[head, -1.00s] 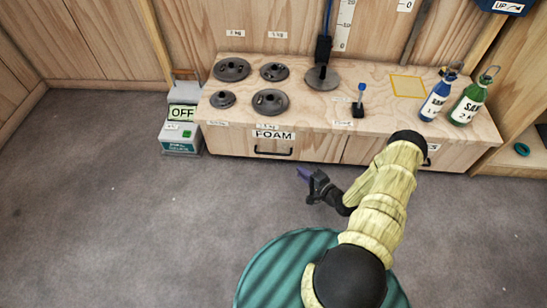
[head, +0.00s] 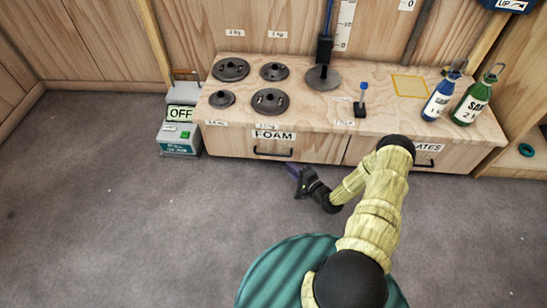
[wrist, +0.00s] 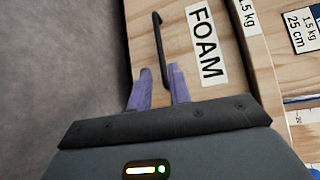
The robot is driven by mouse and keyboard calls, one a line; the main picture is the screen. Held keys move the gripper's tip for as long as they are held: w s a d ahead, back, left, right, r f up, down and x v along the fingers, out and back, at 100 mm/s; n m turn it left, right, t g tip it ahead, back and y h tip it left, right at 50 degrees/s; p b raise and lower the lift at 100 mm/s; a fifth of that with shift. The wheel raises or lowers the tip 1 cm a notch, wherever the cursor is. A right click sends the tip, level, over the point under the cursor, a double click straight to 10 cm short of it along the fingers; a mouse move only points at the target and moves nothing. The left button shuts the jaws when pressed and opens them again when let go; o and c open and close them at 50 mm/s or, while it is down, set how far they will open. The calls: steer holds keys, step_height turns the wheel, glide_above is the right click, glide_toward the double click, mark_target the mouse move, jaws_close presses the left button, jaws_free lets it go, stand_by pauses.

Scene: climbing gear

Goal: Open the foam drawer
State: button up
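The foam drawer (head: 225,143) is at the left of the low wooden cabinet, its front flush with the cabinet and shut. It has a white FOAM label (head: 273,136) and a black bar handle (head: 273,154). My gripper (head: 291,170) is low in front of the drawer, just right of the handle. In the wrist view, its two purple fingers (wrist: 161,84) are apart and open. The FOAM label (wrist: 207,45) is to the right.
A PLATES drawer (head: 430,160) is to the right, partly behind my arm. Weight plates (head: 270,101), a small stand (head: 360,107) and two bottles (head: 470,103) are on the cabinet top. A box with an OFF sign (head: 180,138) stands left of the cabinet. The floor in front is clear.

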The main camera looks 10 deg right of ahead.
mark_target(274, 155)
steer(key=b+x, duration=0.5)
steer(key=x, duration=0.6)
steer(key=shift+w, duration=0.15)
jaws_close()
